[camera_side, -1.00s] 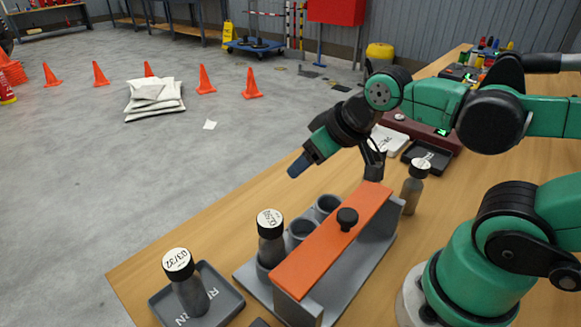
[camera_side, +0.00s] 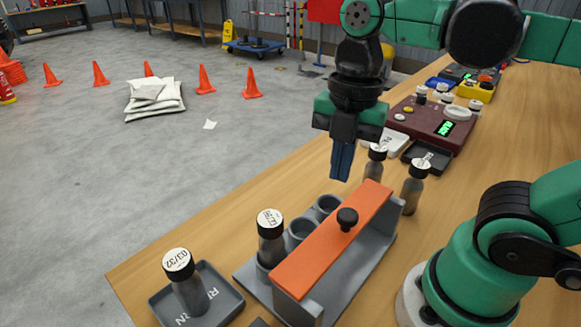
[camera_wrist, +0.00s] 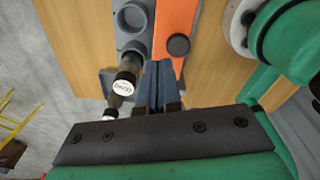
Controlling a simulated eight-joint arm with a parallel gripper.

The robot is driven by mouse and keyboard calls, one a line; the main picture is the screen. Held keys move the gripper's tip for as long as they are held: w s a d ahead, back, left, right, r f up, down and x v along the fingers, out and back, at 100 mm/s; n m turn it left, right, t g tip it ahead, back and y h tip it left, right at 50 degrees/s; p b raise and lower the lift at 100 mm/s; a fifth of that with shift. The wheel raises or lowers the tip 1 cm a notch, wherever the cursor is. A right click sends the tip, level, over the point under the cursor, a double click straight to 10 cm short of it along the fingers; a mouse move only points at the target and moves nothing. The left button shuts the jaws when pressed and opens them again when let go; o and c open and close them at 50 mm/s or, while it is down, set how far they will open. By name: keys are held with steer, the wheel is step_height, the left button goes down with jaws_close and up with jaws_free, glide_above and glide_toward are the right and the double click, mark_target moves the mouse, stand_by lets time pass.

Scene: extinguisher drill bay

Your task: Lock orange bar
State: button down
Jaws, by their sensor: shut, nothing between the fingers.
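The orange bar (camera_side: 330,240) lies lengthwise along the grey rack (camera_side: 375,262), with a black knob (camera_side: 347,219) on top. Beside the bar, the rack holds one dark-capped bottle (camera_side: 270,238) at its near end; two other round holes (camera_side: 303,230) look empty. My gripper (camera_side: 342,175) points down, shut and empty, above the far end of the rack. In the wrist view my gripper's fingers (camera_wrist: 158,80) appear together beside the orange bar (camera_wrist: 175,25), and its knob (camera_wrist: 178,45) shows there too. Whether the fingertips touch anything cannot be told.
A bottle (camera_side: 188,285) stands in a grey tray (camera_side: 232,300) at the near left. Two bottles (camera_side: 414,187) stand past the rack's far end. A maroon device (camera_side: 425,118) and a dark tray (camera_side: 427,158) lie farther back.

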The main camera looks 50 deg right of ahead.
mark_target(342, 221)
steer(key=s+r+n+g, duration=0.4)
steer(key=r+n, duration=0.1)
steer(key=n, duration=0.7)
steer(key=shift+s+a+n, duration=0.4)
steer(key=shift+a, duration=0.05)
steer(key=shift+f, duration=0.15)
step_height(342, 221, down, 10)
steer(key=shift+w, duration=0.25)
